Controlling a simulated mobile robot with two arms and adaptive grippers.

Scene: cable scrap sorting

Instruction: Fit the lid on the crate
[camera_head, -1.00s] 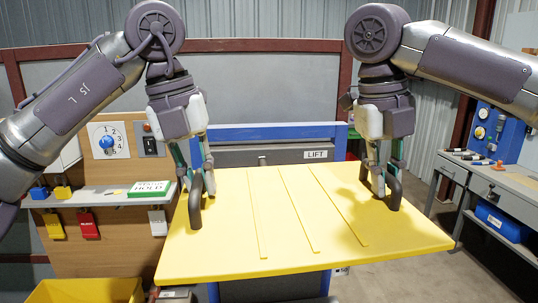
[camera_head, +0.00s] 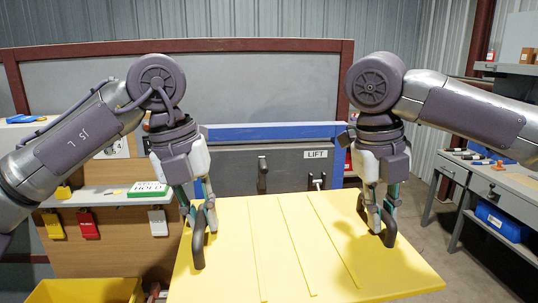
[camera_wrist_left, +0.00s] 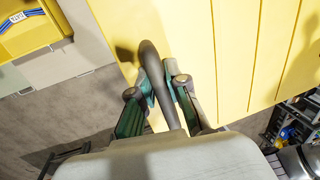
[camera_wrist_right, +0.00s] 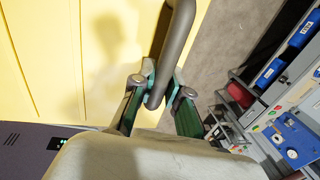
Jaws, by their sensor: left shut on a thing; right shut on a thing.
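The lid is a wide yellow panel (camera_head: 280,245) with raised ribs and two dark bar handles. My left gripper (camera_head: 197,222) is shut on the left handle (camera_head: 198,252); in the left wrist view its green-padded fingers close around the handle bar (camera_wrist_left: 155,75). My right gripper (camera_head: 377,218) is shut on the right handle (camera_head: 390,236), which also shows between the fingers in the right wrist view (camera_wrist_right: 173,50). The lid's near edge runs out of the bottom of the head view. I cannot make out the crate; whatever lies under the lid is hidden.
A grey panel marked LIFT (camera_head: 285,165) in a blue frame stands behind the lid. A yellow bin (camera_head: 85,291) is at lower left, below a shelf (camera_head: 105,194) with hanging tags. A grey workbench (camera_head: 490,178) stands at right, with open floor between it and the lid.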

